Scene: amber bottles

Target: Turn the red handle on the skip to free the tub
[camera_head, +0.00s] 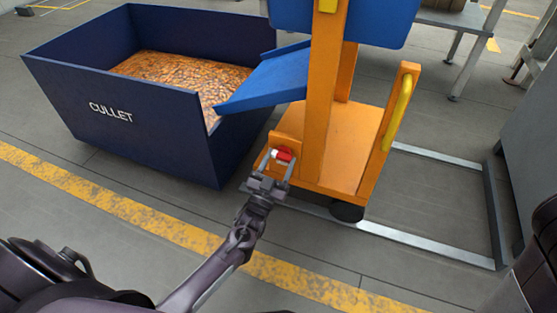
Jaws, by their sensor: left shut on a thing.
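The red handle (285,154) with a white end sits low on the front of an orange wheeled stand (328,145), beside the skip rather than on it. My left gripper (279,163) is shut on the red handle, its fingers reaching up from below. The dark blue skip (150,125), marked CULLET, stands left of the stand and holds amber pieces (180,75). A blue tub (380,25) is up on the stand's post, cut off by the top edge. A blue chute (265,80) slopes from it down over the skip's rim. My right gripper is out of view.
A yellow grab bar (398,110) is on the stand's right post. A pale metal floor frame (425,246) lies around the stand's right side. A grey cabinet (530,140) stands at right. A worn yellow line (120,208) crosses the open floor in front.

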